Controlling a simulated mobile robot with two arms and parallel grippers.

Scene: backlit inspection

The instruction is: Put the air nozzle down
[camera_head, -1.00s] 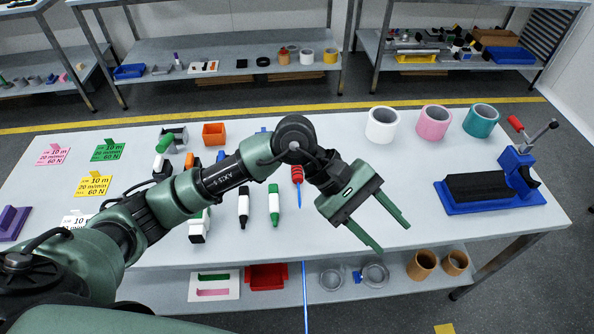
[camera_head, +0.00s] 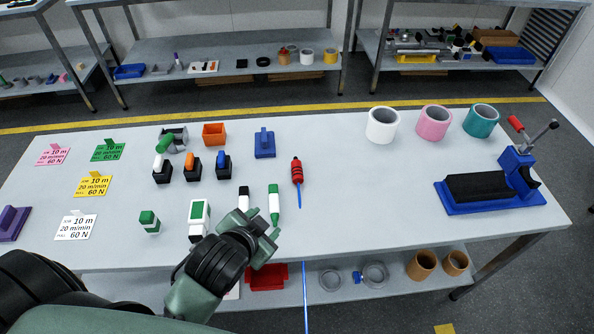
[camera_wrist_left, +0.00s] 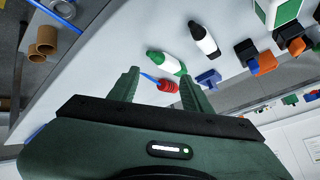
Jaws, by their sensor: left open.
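A red tool with dark bands and a thin blue end (camera_head: 297,171), which I take to be the air nozzle, lies on the grey table (camera_head: 370,215) near its middle. It also shows in the left wrist view (camera_wrist_left: 167,86), seen beyond the fingers. My left gripper (camera_head: 258,226) is open and empty over the table's front edge, to the left of and nearer than the red tool, apart from it. Its fingers stand spread in the left wrist view (camera_wrist_left: 160,75). My right gripper is in no view.
A green-and-white marker (camera_head: 274,203) and a black-and-white marker (camera_head: 243,198) lie close beside my left gripper. A blue holder (camera_head: 264,144) stands behind. White, pink and teal rings (camera_head: 382,125) and a blue vise (camera_head: 490,190) are at right. The table's right middle is clear.

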